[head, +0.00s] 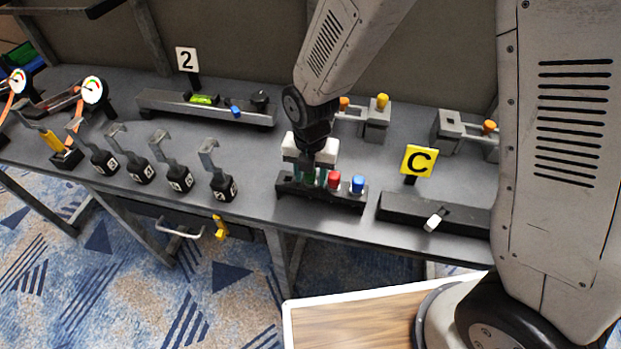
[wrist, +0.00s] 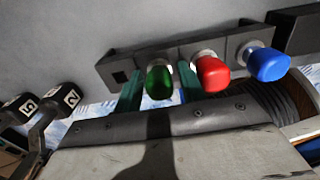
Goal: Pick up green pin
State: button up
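The green pin (wrist: 159,80) stands in the left part of a dark holder (wrist: 112,66), beside a red pin (wrist: 211,73) and a blue pin (wrist: 267,64). In the wrist view my gripper (wrist: 159,86) has one teal finger on each side of the green pin, with narrow gaps showing, so it looks open around it. In the head view my gripper (head: 308,172) is down at the holder (head: 339,200) on the bench. There the green pin is mostly hidden by the gripper. The red pin (head: 334,179) and blue pin (head: 358,184) show to its right.
The grey bench (head: 255,160) carries several black numbered blocks with hooks (head: 180,177) to the left. A wooden-topped surface (head: 350,322) is in front.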

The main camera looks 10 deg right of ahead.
jog(key=c, duration=0.8)
jog(key=shift+r, duration=0.1)
notch_tip(320, 180, up, 10)
dwell(0.4)
